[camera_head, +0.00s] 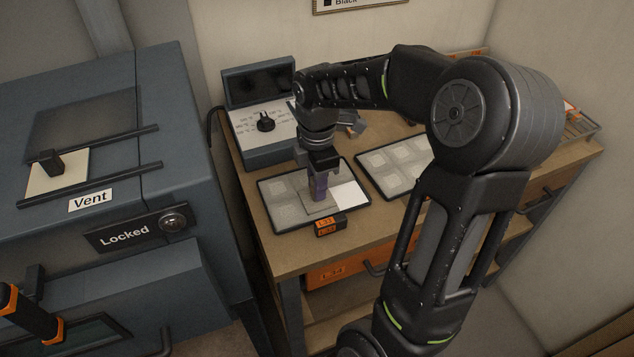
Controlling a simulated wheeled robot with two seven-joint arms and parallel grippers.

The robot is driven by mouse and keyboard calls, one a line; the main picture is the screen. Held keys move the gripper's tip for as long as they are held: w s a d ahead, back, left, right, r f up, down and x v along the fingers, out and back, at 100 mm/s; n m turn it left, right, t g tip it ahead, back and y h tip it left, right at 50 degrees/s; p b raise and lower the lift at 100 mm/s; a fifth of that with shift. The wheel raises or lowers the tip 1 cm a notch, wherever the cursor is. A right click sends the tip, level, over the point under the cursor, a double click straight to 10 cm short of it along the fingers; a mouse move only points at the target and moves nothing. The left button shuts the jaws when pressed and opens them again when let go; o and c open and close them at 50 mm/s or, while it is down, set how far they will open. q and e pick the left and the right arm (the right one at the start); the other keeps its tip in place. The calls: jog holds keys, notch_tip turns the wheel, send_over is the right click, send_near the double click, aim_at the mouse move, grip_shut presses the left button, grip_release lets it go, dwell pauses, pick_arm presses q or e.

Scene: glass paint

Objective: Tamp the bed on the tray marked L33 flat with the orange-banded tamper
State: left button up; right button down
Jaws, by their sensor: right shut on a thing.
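My right gripper (321,164) is shut on a tamper with a purple handle (319,187) and a flat, pale square plate (321,206). I see no orange band on it; the gripper hides its top. The tamper stands roughly upright over the front of the dark-rimmed tray (279,231), its plate at or just above the bed. An orange label at the tray's front edge (327,223) seems to read L33. The grey bed (284,204) shows faint squares at left, and a bright white patch (349,195) lies right of the tamper.
A second tray (393,165) with several pale squares lies to the right, partly behind my right arm. A control box with a dial (265,122) stands behind the trays. A blue-grey cabinet marked Vent and Locked (150,190) fills the left side.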

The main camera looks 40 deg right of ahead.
jog(key=shift+f, duration=0.35)
dwell(1.1)
jog(key=shift+r, duration=0.15)
jog(key=shift+r+p, duration=0.75)
jog(key=shift+r, duration=0.25)
jog(key=shift+w+a, duration=0.35)
jog(key=shift+a, duration=0.65)
jog(key=shift+w+a, duration=0.35)
jog(key=shift+a, duration=0.6)
jog(key=shift+w+a, duration=0.35)
jog(key=shift+a, duration=0.65)
jog(key=shift+f+b, duration=0.55)
jog(key=shift+f, duration=0.25)
jog(key=shift+f, duration=0.35)
